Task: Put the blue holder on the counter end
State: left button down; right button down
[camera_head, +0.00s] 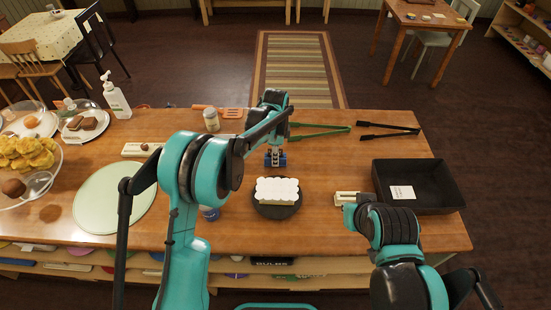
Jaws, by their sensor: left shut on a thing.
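The blue holder (282,161) is a small dark blue thing near the middle of the wooden counter (325,231), behind the white block on the dark plate. My left gripper (275,152) reaches down over it from above and is shut on it. I cannot tell whether the holder touches the counter. My right arm comes in at the lower right, over the counter's front edge. Its fingers are not clearly shown. The counter's right end has a black tray on it, and its left end has cakes and domes.
A white scalloped block (277,190) sits on a dark plate. Green tongs (320,129) and black tongs (390,130) lie at the back. The black tray (440,186) holds a white card. A jar (211,119) and pale green round board (100,197) stand left. Some bare wood shows between them.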

pick_arm(q)
jog(key=shift+f, duration=0.4)
jog(key=shift+f, duration=0.15)
jog(key=c, duration=1.3)
grip_release()
jog(key=shift+o, duration=0.2)
jog(key=shift+r, duration=0.45)
notch_tip(320, 180, up, 12)
jog(key=p, duration=0.2)
jog(key=shift+f, duration=0.15)
